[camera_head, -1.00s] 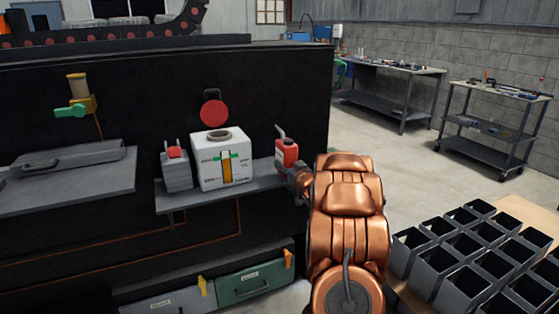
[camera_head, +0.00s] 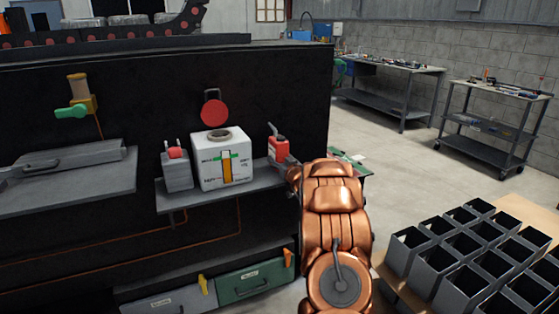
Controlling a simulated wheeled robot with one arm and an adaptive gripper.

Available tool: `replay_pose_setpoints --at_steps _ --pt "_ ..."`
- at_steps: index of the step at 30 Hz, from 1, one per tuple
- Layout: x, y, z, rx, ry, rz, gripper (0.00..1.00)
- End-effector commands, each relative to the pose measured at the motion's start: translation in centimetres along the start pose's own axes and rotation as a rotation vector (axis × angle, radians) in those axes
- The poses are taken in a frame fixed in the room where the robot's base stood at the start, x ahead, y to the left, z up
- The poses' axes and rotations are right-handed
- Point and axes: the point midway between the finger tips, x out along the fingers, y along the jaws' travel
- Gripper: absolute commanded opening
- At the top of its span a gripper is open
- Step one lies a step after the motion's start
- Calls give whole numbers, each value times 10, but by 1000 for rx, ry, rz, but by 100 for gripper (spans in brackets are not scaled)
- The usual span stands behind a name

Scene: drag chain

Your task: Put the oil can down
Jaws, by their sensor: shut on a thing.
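The oil can (camera_head: 278,150) is small and red with a dark spout. It is at the right end of the grey shelf (camera_head: 185,197) on the black machine. My gripper (camera_head: 291,166) is at the can's lower right, shut on it. The fingers are mostly hidden by the can and my copper arm. The can looks upright. I cannot tell whether its base touches the shelf.
A white tank (camera_head: 208,172) with a round opening stands on the shelf left of the can, beside a grey canister (camera_head: 176,172) with a red top. Grey bins (camera_head: 440,272) stand at lower right. A green drawer (camera_head: 255,280) lies below.

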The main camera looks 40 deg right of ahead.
Motion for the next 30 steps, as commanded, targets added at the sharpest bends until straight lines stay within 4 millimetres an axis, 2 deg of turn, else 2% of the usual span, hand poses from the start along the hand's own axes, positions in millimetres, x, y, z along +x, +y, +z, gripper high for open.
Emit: replay_pose_setpoints --at_steps 13,14,21,30 --pt "0 0 4 0 3 0 0" --pt "0 0 4 -1 2 0 57" --pt "0 0 5 -1 1 0 81" --pt "0 0 4 -1 1 0 81"
